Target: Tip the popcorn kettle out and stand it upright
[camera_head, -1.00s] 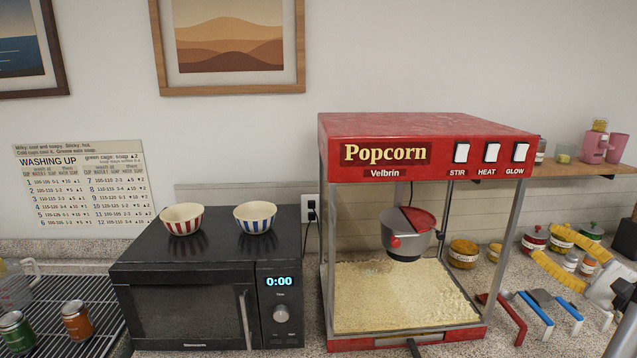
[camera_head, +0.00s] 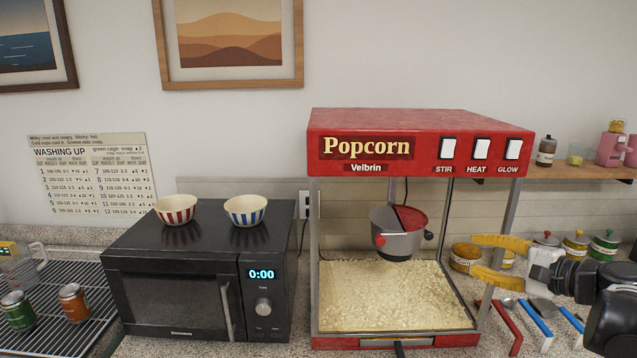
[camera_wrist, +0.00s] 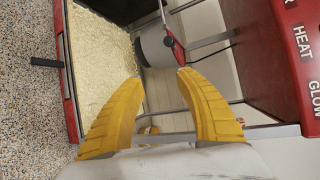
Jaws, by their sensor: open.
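The popcorn kettle (camera_head: 398,243) is a grey metal pot with a red lid part and a red knob on its front. It hangs upright inside the popcorn machine (camera_head: 420,144), above a bed of popcorn (camera_head: 390,292). In the wrist view the kettle (camera_wrist: 155,48) shows beyond my fingers, partly cut by the machine's frame. My gripper (camera_head: 474,257) has yellow fingers, spread open and empty. It is to the right of the machine, pointing left towards the kettle and apart from it. The wrist view shows both fingers (camera_wrist: 160,75) apart with nothing between them.
The machine's metal corner posts (camera_head: 496,245) stand between the kettle and the arm's side. A microwave (camera_head: 200,275) with two striped bowls is at the left.

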